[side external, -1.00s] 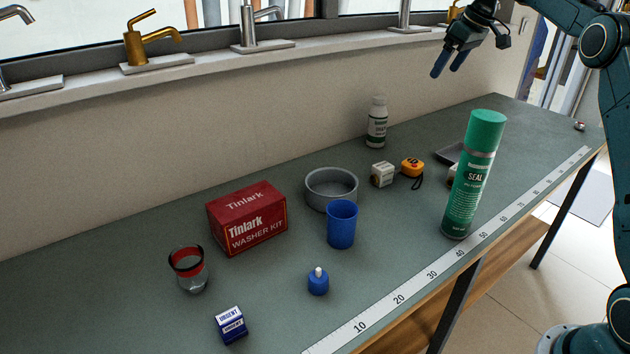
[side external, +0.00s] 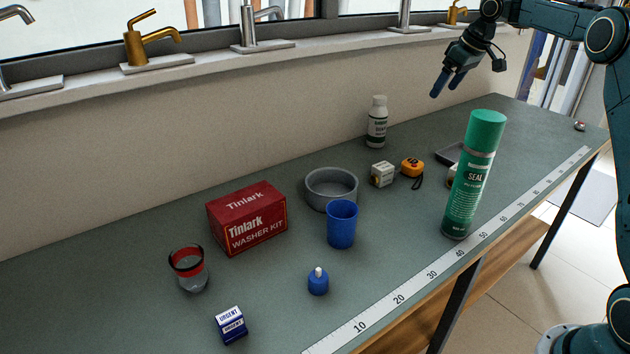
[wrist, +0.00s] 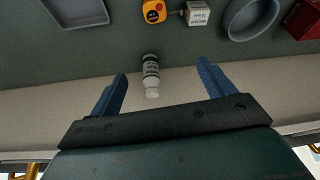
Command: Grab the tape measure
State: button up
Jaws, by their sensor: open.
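The tape measure (side external: 412,167) is small, orange-yellow and black, with a dark strap beside it. It lies on the grey-green bench right of a small white box. In the wrist view the tape measure (wrist: 154,11) shows at the top edge, partly cut off, beyond the fingers. My gripper (side external: 443,87) hangs well above the bench near the wall, up and to the right of the tape measure in the side view. Its two blue fingers (wrist: 160,82) are apart with nothing between them in grip; a white bottle shows in the gap, farther off.
The white bottle (side external: 377,122) stands near the wall. The white box (side external: 382,174) is close beside the tape measure, with a grey round pan (side external: 331,201) to the left. A grey tray (side external: 448,154) and a tall green can (side external: 474,175) stand to the right.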

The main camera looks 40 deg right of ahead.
send_near(414, 163)
jog(key=shift+x, duration=2.2)
jog(key=shift+a, duration=0.15)
jog(key=shift+x, duration=2.65)
jog(key=shift+s, duration=0.1)
jog(key=shift+c, duration=0.2)
jog(key=c, duration=1.3)
jog(key=shift+o, duration=0.2)
jog(key=shift+r, duration=0.1)
notch_tip(414, 163, up, 20)
